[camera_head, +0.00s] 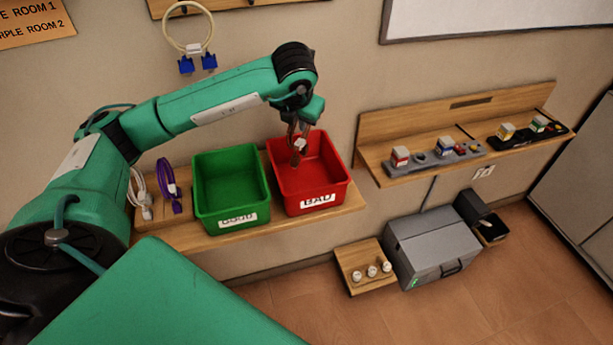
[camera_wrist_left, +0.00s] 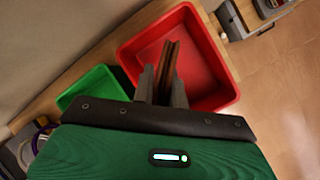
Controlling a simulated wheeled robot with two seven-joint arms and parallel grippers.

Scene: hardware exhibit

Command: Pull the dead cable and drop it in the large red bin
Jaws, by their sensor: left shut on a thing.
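The large red bin (camera_head: 330,185), labelled BAD, stands on a wooden shelf and also shows in the left wrist view (camera_wrist_left: 208,55). My left gripper (camera_head: 299,140) points down over the bin's back left part. In the left wrist view the gripper (camera_wrist_left: 165,82) is shut on a thin brownish piece (camera_wrist_left: 169,62), apparently the cable, held over the bin. A small pale part (camera_head: 299,144) shows at the fingers in the head view. How far the piece hangs into the bin is hard to tell. My right gripper is not in view.
A green bin (camera_head: 229,185) stands beside the red one, to its left. White (camera_head: 142,192) and purple (camera_head: 168,186) cables are at the shelf's left end. A cable with blue plugs (camera_head: 190,45) hangs on the wall. A second shelf (camera_head: 430,150) is right.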

